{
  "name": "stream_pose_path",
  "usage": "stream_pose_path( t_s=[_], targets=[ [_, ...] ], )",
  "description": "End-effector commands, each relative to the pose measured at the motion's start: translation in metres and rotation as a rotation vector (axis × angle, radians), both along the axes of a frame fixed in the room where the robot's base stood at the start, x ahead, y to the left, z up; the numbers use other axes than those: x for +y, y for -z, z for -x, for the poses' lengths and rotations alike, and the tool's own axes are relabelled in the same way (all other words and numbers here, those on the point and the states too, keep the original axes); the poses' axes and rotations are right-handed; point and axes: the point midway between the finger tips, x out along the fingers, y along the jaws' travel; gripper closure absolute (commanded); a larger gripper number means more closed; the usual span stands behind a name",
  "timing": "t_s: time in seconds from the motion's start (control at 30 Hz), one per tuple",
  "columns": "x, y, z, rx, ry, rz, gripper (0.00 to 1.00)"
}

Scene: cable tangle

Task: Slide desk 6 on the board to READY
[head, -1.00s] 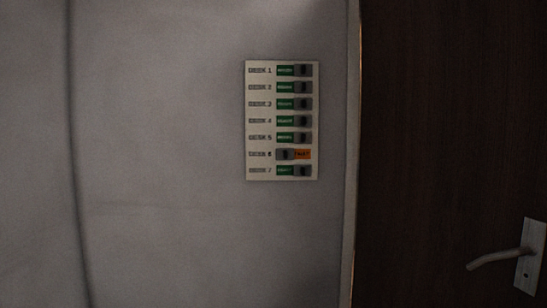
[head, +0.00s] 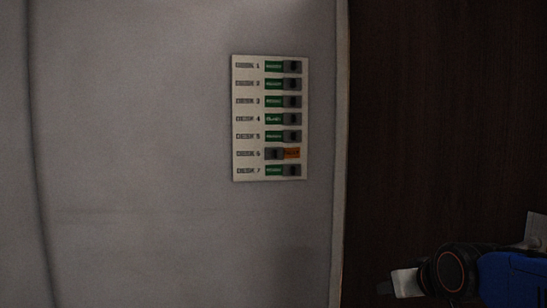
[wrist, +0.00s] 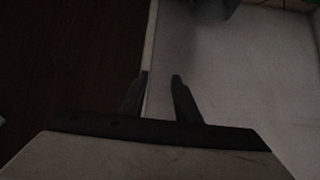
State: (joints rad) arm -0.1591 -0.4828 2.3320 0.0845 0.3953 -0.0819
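The board (head: 248,178) hangs on the grey wall, a pale upright panel with rows marked Desk 1 to Desk 7. On the desk 6 row the dark slider (head: 274,154) sits at the left and an orange label (head: 292,153) shows to its right. The other rows have sliders at the right and green labels showing. My gripper (wrist: 160,76) is open in the wrist view, with a gap between its two fingers and nothing in it. In the head view my arm is at the lower right, well away from the board.
A dark brown door (head: 430,130) fills the right side, beside a pale frame edge (head: 339,150). Its handle plate (head: 537,230) is partly hidden behind my arm. The wall (head: 130,150) around the board is clear. The wrist view is dim, and the board cannot be made out there.

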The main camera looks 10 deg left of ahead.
Motion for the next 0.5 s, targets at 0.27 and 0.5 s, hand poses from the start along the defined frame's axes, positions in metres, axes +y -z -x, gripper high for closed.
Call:
stream_pose_path(
  t_s=[0.27, 0.5],
  targets=[
    [0.067, -0.064, -0.114, -0.269, -0.069, -0.051, 0.70],
    [0.132, -0.115, -0.194, -0.506, -0.102, -0.104, 0.70]
  ],
)
